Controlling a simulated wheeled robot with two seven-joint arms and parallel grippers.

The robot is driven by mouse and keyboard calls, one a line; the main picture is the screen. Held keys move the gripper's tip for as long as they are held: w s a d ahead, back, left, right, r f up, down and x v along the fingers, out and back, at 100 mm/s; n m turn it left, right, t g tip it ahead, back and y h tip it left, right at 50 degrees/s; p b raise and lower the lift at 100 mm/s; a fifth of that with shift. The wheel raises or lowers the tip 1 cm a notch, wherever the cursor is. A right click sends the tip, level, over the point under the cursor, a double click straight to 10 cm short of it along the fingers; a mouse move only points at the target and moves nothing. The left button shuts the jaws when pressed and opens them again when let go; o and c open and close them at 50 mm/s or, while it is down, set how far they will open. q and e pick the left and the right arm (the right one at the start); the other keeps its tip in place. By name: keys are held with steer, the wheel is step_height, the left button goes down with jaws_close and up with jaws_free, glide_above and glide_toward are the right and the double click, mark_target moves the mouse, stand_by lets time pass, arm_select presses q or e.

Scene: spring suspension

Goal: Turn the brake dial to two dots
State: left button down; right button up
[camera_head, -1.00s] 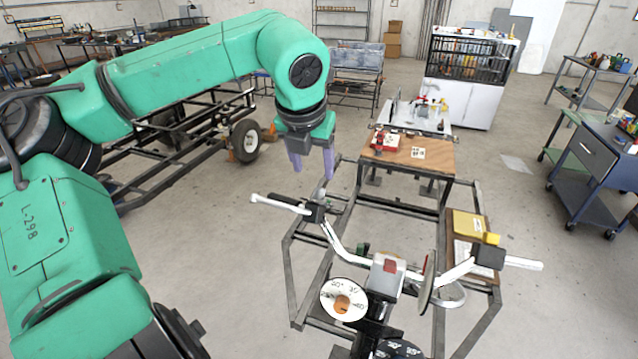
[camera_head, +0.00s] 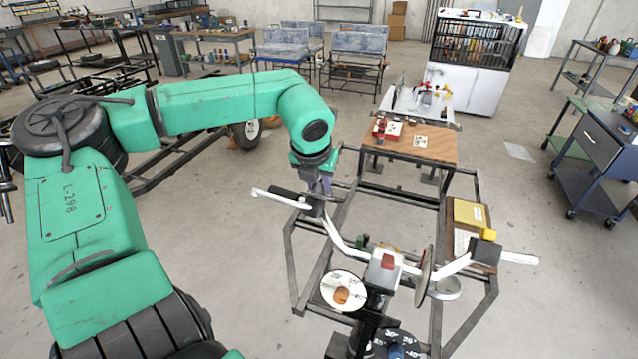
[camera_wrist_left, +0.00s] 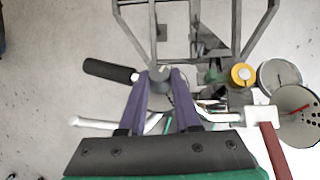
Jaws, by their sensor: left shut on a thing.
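My left gripper (camera_head: 316,192) reaches down to the left side of the white handlebar (camera_head: 345,243). In the left wrist view its two purple fingers (camera_wrist_left: 160,75) are closed around a dark grey round knob (camera_wrist_left: 160,71) beside the black grip (camera_wrist_left: 108,70). I take this knob to be the brake dial. The fingers and the steep angle hide its dots and any pointer. In the head view the gripper covers most of it, above a dark block (camera_head: 313,208) on the bar. My right gripper is not in view.
A white degree disc (camera_head: 341,277) and a black numbered dial (camera_head: 408,337) sit below the handlebar. A round plate (camera_head: 424,276) stands right of the centre. A wooden table (camera_head: 440,148) with small parts is behind.

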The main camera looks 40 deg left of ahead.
arm_select(q)
steer(key=m+h+b, duration=0.1)
steer(key=b, duration=0.1)
steer(key=m+h+b, duration=0.1)
steer(key=h+b, duration=0.1)
steer(key=b, duration=0.1)
steer(key=m+t+h+b, duration=0.1)
steer(key=h+b, duration=0.1)
steer(key=shift+a+f+b, duration=0.35)
steer(key=shift+a, duration=0.05)
steer(key=shift+r+m+h+b, duration=0.1)
steer(key=shift+m+h+b, duration=0.25)
steer(key=shift+m+h, duration=0.05)
steer(key=shift+a+m+h, duration=0.1)
steer(key=shift+m+h, duration=0.2)
steer(key=shift+h, duration=0.1)
steer(key=shift+a+r+m+h, duration=0.1)
steer(key=shift+r+m+h, duration=0.1)
steer(key=shift+m+h, duration=0.45)
steer(key=shift+m+h+p, duration=0.55)
steer(key=shift+h+p, duration=0.1)
steer(key=shift+h, duration=0.4)
steer(key=shift+a+m+g+h+p, duration=0.1)
steer(key=shift+m+g+h+p, duration=0.25)
steer(key=shift+m+g+h, duration=0.05)
steer(key=shift+f, duration=0.1)
